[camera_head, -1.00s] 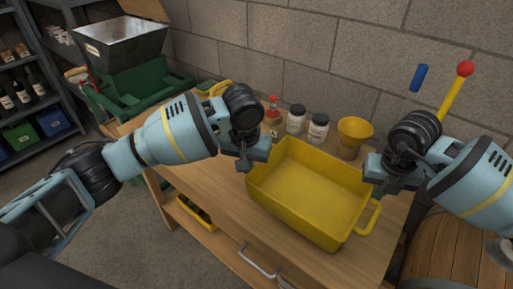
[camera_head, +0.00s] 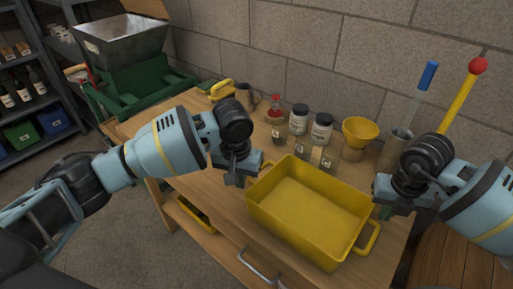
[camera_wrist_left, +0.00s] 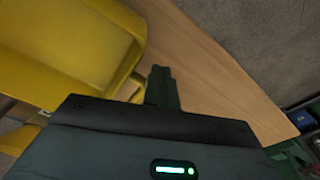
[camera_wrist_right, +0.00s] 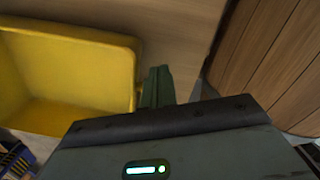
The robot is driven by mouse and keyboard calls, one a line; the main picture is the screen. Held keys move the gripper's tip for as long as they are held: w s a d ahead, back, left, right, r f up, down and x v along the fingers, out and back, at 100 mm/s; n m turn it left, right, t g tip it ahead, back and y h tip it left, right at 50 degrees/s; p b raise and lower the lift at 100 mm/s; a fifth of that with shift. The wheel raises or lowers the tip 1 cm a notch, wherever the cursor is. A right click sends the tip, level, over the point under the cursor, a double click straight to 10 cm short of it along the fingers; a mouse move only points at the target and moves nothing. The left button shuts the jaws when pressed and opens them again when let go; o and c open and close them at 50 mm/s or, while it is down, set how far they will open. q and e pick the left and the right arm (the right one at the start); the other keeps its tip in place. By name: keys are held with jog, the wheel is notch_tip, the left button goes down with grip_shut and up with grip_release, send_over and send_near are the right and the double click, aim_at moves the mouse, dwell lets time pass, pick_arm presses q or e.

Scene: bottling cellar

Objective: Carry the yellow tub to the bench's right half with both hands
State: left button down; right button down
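The yellow tub (camera_head: 290,226), open and empty, appears to rest upright on the wooden bench (camera_head: 215,192), towards its right end. My left gripper (camera_head: 236,178) is beside the tub's left end, apart from it. In the left wrist view its fingers (camera_wrist_left: 162,88) look closed together with nothing between them, and the tub's rim and handle (camera_wrist_left: 126,78) lie to their left. My right gripper (camera_head: 384,211) is just off the tub's right end, near its right handle (camera_head: 369,238). In the right wrist view its fingers (camera_wrist_right: 157,87) look closed and empty beside the tub wall (camera_wrist_right: 120,75).
Jars (camera_head: 299,118), a bottle with a red top (camera_head: 275,110) and a yellow funnel (camera_head: 360,130) stand behind the tub. A metal cup (camera_head: 397,138) is near the right arm. A wooden barrel (camera_head: 452,262) is at the right. The bench's left-middle top is clear.

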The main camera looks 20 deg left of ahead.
pick_arm(q)
jog(key=shift+a, duration=0.15)
jog(key=c, duration=1.8)
grip_release()
jog(key=shift+a, duration=0.1)
pick_arm(e)
jog(key=shift+d, duration=0.3)
pick_arm(q)
jog(key=shift+o, duration=0.4)
pick_arm(e)
jog(key=c, duration=1.7)
grip_release()
pick_arm(q)
notch_tip(320, 180, up, 12)
jog(key=shift+s, duration=0.45)
pick_arm(e)
jog(key=r, duration=0.8)
jog(key=s+r, duration=0.1)
jog(key=r, duration=0.3)
pick_arm(q)
jog(key=shift+f, duration=0.15)
pick_arm(e)
jog(key=shift+f, duration=0.15)
